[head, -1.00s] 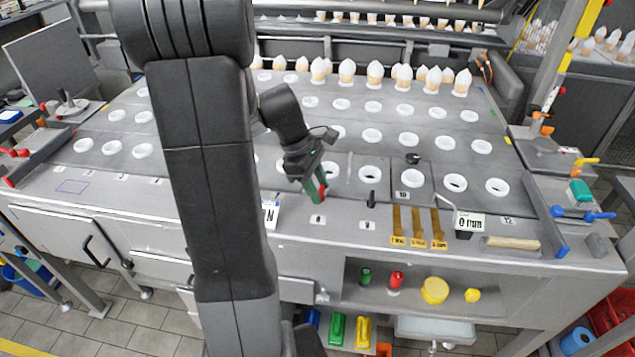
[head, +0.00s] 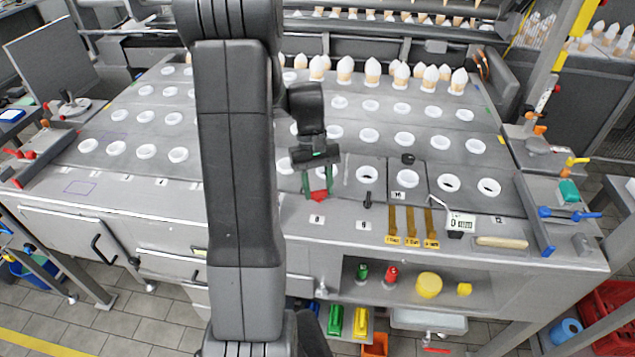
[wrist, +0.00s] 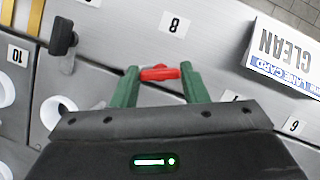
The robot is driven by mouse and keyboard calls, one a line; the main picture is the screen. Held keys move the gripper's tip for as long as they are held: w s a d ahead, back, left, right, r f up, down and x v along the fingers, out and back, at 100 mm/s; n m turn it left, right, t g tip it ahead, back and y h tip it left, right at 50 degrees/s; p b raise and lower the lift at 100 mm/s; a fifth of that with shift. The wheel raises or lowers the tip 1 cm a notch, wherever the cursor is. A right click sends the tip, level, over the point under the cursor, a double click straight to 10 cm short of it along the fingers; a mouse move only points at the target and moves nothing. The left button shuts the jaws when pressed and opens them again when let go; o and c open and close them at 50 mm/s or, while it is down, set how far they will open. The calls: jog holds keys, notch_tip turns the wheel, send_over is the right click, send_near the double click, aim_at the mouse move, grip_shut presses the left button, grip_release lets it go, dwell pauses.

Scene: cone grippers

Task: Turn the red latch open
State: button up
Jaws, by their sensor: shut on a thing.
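The red latch (wrist: 159,73) is a small red handle on the grey machine top. In the wrist view it lies crosswise between the green fingertips of my gripper (wrist: 162,75), which are closed on its two ends. In the head view the latch (head: 318,196) shows as a red patch under my gripper (head: 317,186), close to the front row of number labels. My gripper points down at the top. The fingers and wrist hide part of the latch's base, so I cannot tell whether it is open.
A black latch (wrist: 62,38) stands apart from my fingers; it also shows in the head view (head: 368,200). A "CLEAN" lane card (wrist: 284,52) is on the other side. White-ringed holes (head: 367,174) lie behind. Yellow strips (head: 411,225) and a wooden-handled tool (head: 501,242) are right.

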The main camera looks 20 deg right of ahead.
jog(key=m+y, duration=0.1)
jog(key=m, duration=0.1)
jog(key=m+p, duration=0.1)
jog(key=m, duration=0.1)
jog(key=shift+d+m+t+y, duration=0.15)
jog(key=shift+m+t+y, duration=0.25)
dwell(0.4)
jog(key=o, duration=1)
jog(key=b+v, duration=0.1)
jog(key=v, duration=1.2)
jog(key=shift+w+d+r, duration=0.1)
jog(key=shift+d+r, duration=0.05)
jog(key=shift+r, duration=0.2)
